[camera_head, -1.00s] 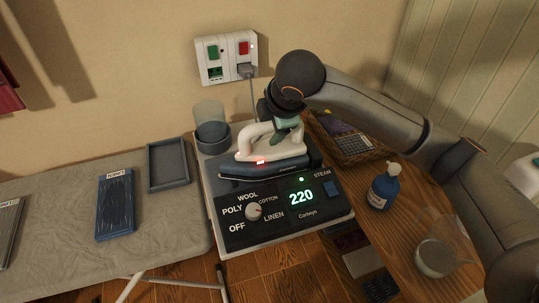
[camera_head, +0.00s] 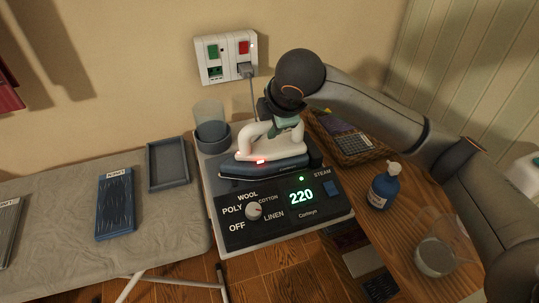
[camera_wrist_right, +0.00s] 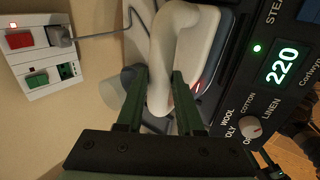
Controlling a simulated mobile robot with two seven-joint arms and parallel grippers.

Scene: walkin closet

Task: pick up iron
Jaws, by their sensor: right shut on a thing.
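The iron (camera_head: 262,160) has a white handle and a dark blue body with a small red light. It rests on the black and white ironing station (camera_head: 285,211), whose display reads 220. My right gripper (camera_head: 286,126) comes down from above and is shut on the iron's white handle. In the right wrist view the two green fingers (camera_wrist_right: 158,100) lie on either side of the white handle (camera_wrist_right: 165,60). The iron's underside is hidden. My left gripper is not in view.
A grey ironing board (camera_head: 70,250) at left holds a grey tray (camera_head: 168,164) and a blue packet (camera_head: 115,204). A grey cup (camera_head: 213,136) stands behind the iron. A blue pump bottle (camera_head: 383,188) and a basket (camera_head: 352,143) stand at right. A cord runs to the wall socket (camera_head: 245,70).

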